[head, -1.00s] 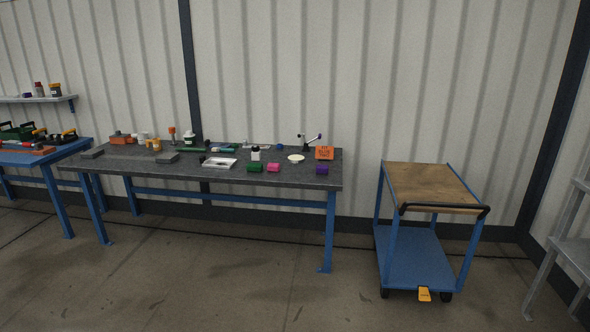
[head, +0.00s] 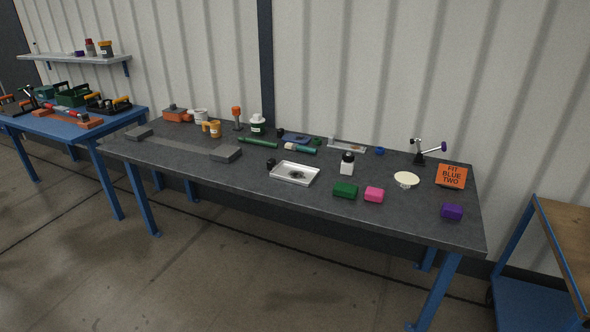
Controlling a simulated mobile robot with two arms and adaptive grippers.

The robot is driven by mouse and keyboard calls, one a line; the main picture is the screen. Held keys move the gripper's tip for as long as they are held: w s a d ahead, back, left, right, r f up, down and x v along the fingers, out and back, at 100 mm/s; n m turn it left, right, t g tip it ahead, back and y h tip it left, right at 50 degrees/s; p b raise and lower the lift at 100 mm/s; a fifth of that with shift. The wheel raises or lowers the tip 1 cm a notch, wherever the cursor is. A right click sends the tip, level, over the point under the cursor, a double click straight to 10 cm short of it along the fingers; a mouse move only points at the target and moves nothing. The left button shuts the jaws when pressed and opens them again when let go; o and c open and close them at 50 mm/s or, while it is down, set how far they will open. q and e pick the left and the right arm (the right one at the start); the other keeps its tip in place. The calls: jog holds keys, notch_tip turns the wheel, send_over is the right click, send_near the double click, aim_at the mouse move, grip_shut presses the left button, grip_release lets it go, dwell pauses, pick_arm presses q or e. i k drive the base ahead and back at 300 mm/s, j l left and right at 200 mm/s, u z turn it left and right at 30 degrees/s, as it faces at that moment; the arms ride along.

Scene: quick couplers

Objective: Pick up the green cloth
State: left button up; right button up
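The green cloth (head: 345,190) appears to be the small dark green folded block near the front edge of the grey-topped workbench (head: 250,182). A similar pink block (head: 374,194) lies just to its right, and a purple block (head: 452,211) lies farther right near the bench corner. Nothing covers the green one. Neither of my grippers shows in the head view.
A white tray (head: 295,173) lies left of the green cloth, and a white bottle with a black cap (head: 347,164) stands behind it. An orange sign (head: 451,176) stands at the right end. A cart (head: 560,250) is beyond the bench's right end. Floor in front is clear.

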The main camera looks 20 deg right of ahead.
aim_at(344, 190)
jog(key=i+z, duration=0.1)
jog(key=i, duration=0.35)
jog(key=i+j, duration=0.2)
jog(key=i, duration=0.25)
jog(key=i+j+z, duration=0.15)
jog(key=i, duration=0.3)
